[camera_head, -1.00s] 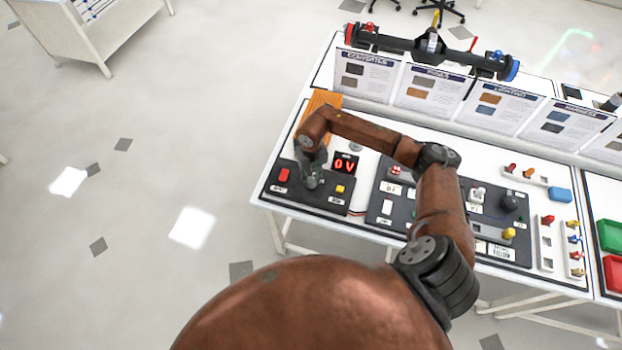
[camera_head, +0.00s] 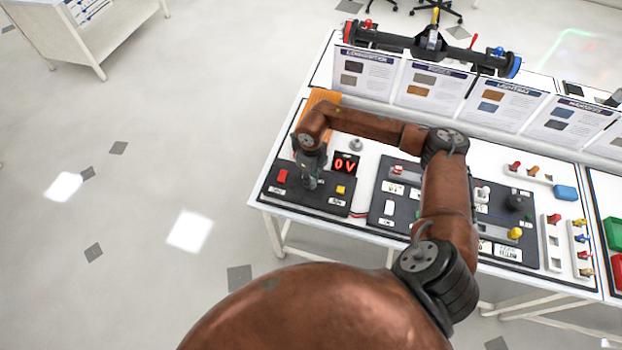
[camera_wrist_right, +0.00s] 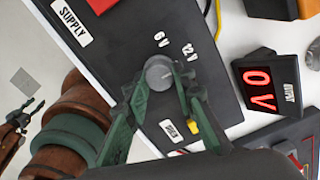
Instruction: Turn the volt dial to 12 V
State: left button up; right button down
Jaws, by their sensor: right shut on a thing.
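The round grey volt dial (camera_wrist_right: 159,73) sits on the dark supply panel (camera_wrist_right: 105,50), beside printed 6 V and 12 V labels. The 12 V label (camera_wrist_right: 189,52) is to the right of the dial in the wrist view. My right gripper (camera_wrist_right: 161,85) is shut on the dial, one green finger on each side. In the head view my right gripper (camera_head: 309,183) comes down over the panel and hides the dial. The red display (camera_head: 345,164) reads 0 V. My left gripper (camera_wrist_right: 32,113) shows small at the left of the wrist view; its opening is unclear.
On the supply panel are a red switch (camera_head: 282,176) and a yellow button (camera_head: 340,189), close to my right gripper. An orange block (camera_head: 323,97) stands behind it. A second dark panel (camera_head: 385,215) with controls lies to the right on the white table (camera_head: 290,212).

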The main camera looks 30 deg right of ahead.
dwell(0.4)
jog(key=c, duration=1.6)
grip_release()
notch_tip(320, 180, up, 12)
jog(key=shift+r, duration=0.1)
jog(key=shift+a, duration=0.1)
